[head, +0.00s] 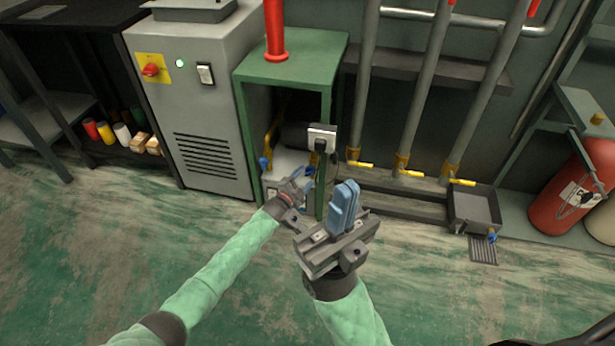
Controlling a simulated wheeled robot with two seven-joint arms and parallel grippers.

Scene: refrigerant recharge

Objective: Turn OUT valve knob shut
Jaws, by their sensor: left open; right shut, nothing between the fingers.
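A pale unit (290,160) sits low under the green stand, partly hidden by my grippers. A small blue knob (264,163) shows at its left side, and another blue knob (309,170) shows at its right, beside my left gripper. I cannot read any label to tell which one is the OUT valve knob. My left gripper (301,182) is open in front of the unit, close to the right blue knob; I cannot tell if it touches it. My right gripper (345,200) has its blue fingers shut and empty, nearer to me and right of the left one.
The green stand (290,72) carries a red post (274,30). A grey cabinet (195,100) with a red switch stands left. Pipes with yellow-handled valves (408,172) and a dark tray (475,208) are right. A red cylinder (570,190) stands far right. The front floor is clear.

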